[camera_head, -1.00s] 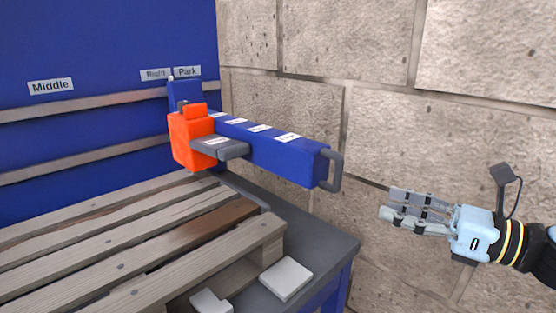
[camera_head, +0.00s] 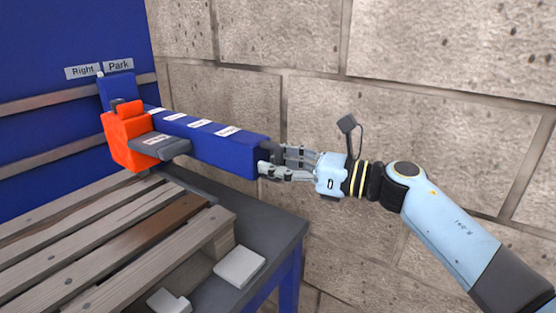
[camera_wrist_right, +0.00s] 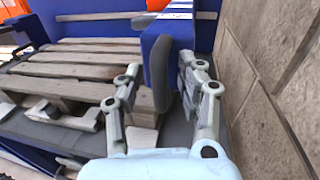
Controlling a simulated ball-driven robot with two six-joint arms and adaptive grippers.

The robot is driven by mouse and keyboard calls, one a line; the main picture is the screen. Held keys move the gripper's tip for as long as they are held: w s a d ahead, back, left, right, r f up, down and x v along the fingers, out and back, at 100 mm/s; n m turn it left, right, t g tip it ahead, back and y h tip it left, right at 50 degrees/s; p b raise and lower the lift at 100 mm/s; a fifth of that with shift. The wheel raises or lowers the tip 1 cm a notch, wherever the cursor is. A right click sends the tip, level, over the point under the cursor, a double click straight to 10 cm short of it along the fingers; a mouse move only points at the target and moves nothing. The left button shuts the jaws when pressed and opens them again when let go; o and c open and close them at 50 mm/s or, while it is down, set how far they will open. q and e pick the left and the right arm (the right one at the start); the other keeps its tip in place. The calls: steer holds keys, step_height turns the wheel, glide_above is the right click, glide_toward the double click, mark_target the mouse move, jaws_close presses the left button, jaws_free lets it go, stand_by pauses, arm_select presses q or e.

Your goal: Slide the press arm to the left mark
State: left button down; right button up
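The blue press arm (camera_head: 212,143) reaches out from the blue panel at the back left, with an orange head (camera_head: 127,140) near its rail end. Its rail end stands by the Right label (camera_head: 82,71) and the Park label (camera_head: 119,65). No left mark is in view. My right gripper (camera_head: 269,161) is at the arm's free end, partly hiding the grey handle there. In the right wrist view, the dark grey handle (camera_wrist_right: 160,75) stands between the spread fingers of the gripper (camera_wrist_right: 160,68), with a gap on the left side. My left gripper is not in view.
A wooden pallet (camera_head: 100,245) lies below the press arm on a grey table (camera_head: 275,215). A pale block (camera_head: 239,266) sits at the table's front corner, and another (camera_head: 168,302) lies lower left. A stone wall (camera_head: 430,110) rises close behind and right of my right arm.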

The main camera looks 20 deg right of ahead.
steer(key=shift+c, duration=0.2)
jaws_close()
stand_by(0.4)
